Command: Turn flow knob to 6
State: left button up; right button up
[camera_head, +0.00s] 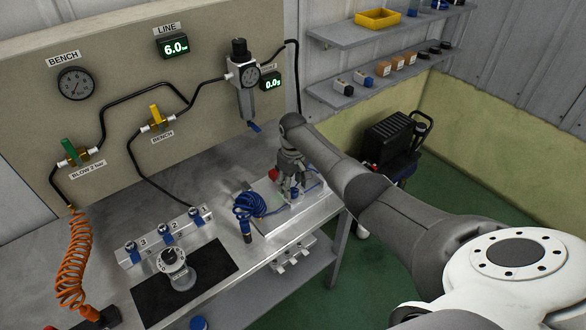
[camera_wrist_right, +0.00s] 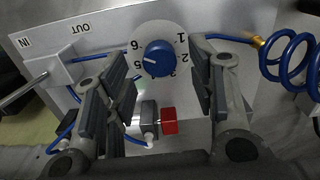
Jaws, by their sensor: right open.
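The flow knob (camera_wrist_right: 159,58) is a round blue dial on a light panel (camera_wrist_right: 85,45) with printed numbers around it. Its white pointer mark is on the left side, towards the 5, with the 6 printed just above. My right gripper (camera_wrist_right: 160,78) is open, with one finger on the left and one on the right of the knob, apart from it. In the head view my right gripper (camera_head: 292,187) is over the small panel on the bench and largely hides the knob. My left gripper is not in view.
A red button (camera_wrist_right: 169,121) sits below the knob. A coiled blue hose (camera_wrist_right: 292,58) lies to the right in the wrist view. In the head view, a gauge-and-valve board (camera_head: 110,110) stands behind the bench, and a fixture (camera_head: 175,268) stands on a black mat.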

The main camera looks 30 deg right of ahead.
aim_at(293, 190)
notch_tip(293, 190, up, 10)
dwell(0.3)
jog(key=shift+f, duration=0.1)
dwell(0.3)
